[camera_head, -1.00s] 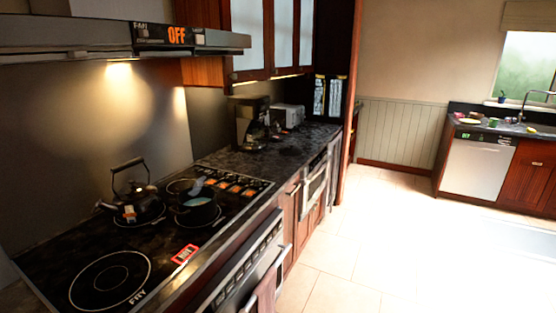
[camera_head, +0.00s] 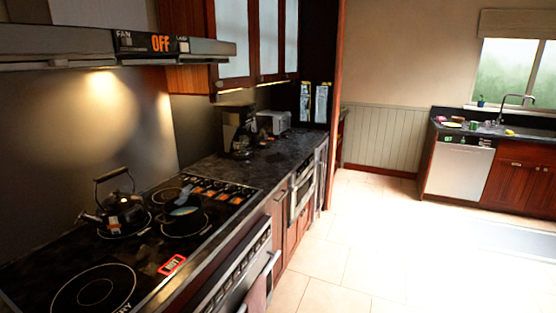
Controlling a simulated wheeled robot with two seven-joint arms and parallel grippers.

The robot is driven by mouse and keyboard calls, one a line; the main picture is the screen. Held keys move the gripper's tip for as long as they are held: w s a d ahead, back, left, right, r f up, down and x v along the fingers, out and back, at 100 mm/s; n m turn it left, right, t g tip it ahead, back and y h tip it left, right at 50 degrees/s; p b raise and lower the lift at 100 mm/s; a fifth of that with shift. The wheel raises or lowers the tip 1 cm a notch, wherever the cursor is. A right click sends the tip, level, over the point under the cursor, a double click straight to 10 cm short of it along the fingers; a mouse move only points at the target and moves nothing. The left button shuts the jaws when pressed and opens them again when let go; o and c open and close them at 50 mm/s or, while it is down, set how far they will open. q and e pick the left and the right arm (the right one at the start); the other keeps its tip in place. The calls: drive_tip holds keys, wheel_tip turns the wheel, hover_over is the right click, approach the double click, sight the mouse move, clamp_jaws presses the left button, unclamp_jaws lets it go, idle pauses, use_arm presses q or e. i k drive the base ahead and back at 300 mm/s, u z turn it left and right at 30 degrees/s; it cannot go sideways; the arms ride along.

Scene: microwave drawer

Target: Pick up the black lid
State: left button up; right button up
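I cannot make out a separate black lid. A black pot (camera_head: 183,221) stands on the stove (camera_head: 145,255), seemingly uncovered, with something pale blue in it. A dark kettle (camera_head: 122,209) with an arched handle stands to its left on the stove. Neither of my grippers is in view.
A coffee maker (camera_head: 238,131) and a silver toaster (camera_head: 273,122) stand on the dark counter (camera_head: 225,168) beyond the stove. An oven handle with a towel (camera_head: 257,296) sticks out in front. A sink counter (camera_head: 500,130) stands at the far right.

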sight(278, 158)
drive_tip(key=z, duration=0.1)
drive_tip(key=i, duration=0.2)
drive_tip(key=z, duration=0.85)
drive_tip(key=i, duration=2.1)
drive_tip(key=z, duration=0.5)
drive_tip(key=i, duration=2.3)
drive_tip(key=u, duration=0.85)
drive_tip(key=i, duration=1.05)
drive_tip(key=u, duration=1.75)
drive_tip(key=i, duration=0.8)
drive_tip(key=u, duration=0.55)
